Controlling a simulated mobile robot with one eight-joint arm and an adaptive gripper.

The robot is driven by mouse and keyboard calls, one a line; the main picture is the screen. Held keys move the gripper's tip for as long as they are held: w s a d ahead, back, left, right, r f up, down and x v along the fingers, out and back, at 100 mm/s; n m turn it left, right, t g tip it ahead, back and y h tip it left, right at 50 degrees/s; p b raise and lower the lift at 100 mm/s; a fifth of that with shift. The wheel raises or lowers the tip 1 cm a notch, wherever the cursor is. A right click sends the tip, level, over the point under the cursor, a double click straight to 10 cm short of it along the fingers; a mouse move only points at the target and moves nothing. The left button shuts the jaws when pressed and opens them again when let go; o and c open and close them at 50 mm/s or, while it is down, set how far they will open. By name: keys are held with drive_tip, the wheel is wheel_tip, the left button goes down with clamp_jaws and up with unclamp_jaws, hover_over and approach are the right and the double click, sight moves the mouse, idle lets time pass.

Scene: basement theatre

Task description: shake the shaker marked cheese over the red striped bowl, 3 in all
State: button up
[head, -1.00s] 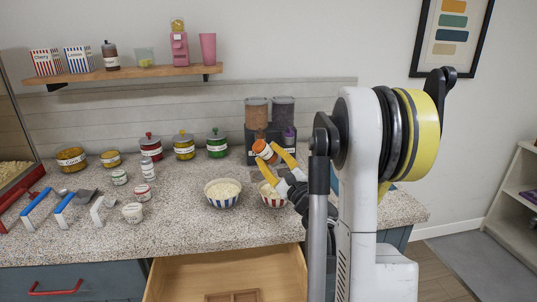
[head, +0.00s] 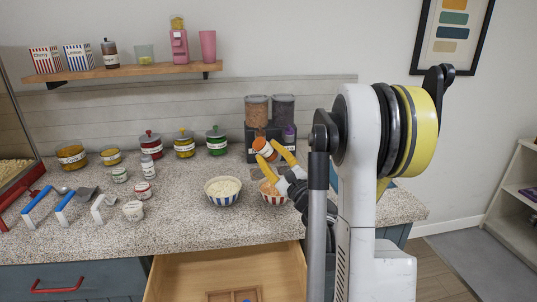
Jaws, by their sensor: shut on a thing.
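My gripper (head: 267,152), with yellow fingers, is shut on an orange shaker (head: 262,145) with a white label. The label is too small to read. The shaker is tilted and held above the red striped bowl (head: 272,199), apart from it. That bowl stands on the counter, partly hidden by my gripper, and its contents look orange on top. A blue striped bowl (head: 222,199) with pale popcorn stands just to its left.
A twin dispenser (head: 269,125) stands behind the gripper. Lidded jars (head: 185,145), small white-labelled shakers (head: 144,190) and scoops (head: 70,208) occupy the left of the speckled counter (head: 180,235). A drawer (head: 190,275) is open below. A shelf (head: 130,72) hangs above.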

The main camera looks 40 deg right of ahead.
drive_tip(key=shift+r+p, duration=0.65)
drive_tip(key=shift+r, duration=0.6)
wheel_tip(320, 180, down, 4)
drive_tip(key=b, duration=0.2)
drive_tip(key=shift+b, duration=0.4)
drive_tip(key=shift+r, duration=0.2)
drive_tip(key=shift+r, duration=0.1)
drive_tip(key=shift+r+p, duration=1.4)
drive_tip(key=shift+r, duration=0.3)
drive_tip(key=shift+f, duration=0.1)
